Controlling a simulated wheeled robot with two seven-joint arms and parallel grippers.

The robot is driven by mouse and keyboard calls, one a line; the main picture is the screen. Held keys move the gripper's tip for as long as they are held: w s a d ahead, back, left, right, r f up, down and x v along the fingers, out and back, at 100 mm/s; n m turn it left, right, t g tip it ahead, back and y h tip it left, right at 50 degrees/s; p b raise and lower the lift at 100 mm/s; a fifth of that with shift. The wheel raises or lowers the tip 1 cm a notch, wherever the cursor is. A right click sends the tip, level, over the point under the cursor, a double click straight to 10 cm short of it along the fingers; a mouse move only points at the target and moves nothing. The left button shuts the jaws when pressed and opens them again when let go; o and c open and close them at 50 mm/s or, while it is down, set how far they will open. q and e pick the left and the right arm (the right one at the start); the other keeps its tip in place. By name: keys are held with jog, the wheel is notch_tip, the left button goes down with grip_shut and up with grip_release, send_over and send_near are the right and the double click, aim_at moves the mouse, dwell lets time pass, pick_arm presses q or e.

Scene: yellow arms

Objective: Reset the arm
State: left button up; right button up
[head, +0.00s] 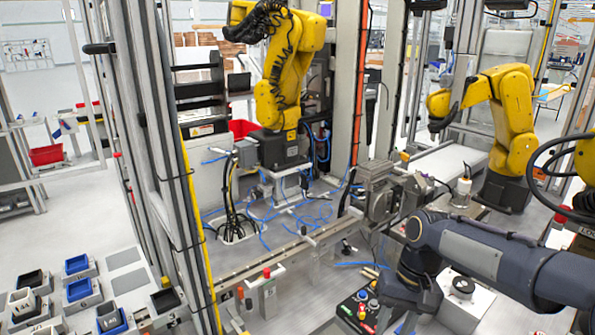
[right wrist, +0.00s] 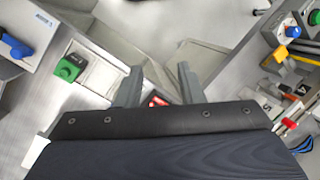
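Two yellow robot arms stand in the cell in the head view, one at the centre (head: 284,75) and one at the right (head: 510,110). A dark control box (head: 352,304) with coloured buttons sits low in the middle. A small red part (right wrist: 157,101) shows behind the fingers. A panel with blue, green and yellow controls (right wrist: 292,31) is at the upper right. My left gripper is not in view.
A white box with a dark round knob (head: 463,286) stands right of my right forearm's end. A green button block (right wrist: 70,67) is left of the fingers. Metal rails, a conveyor (head: 450,160) and loose blue cables (head: 265,215) crowd the cell. Bins (head: 78,264) stand at the lower left.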

jog(key=s+d+t+y, duration=0.1)
jog(key=s+t, duration=0.6)
jog(key=s, duration=1.2)
jog(key=shift+s+d+r, duration=0.25)
jog(key=shift+s+d, duration=0.1)
jog(key=shift+d, duration=0.1)
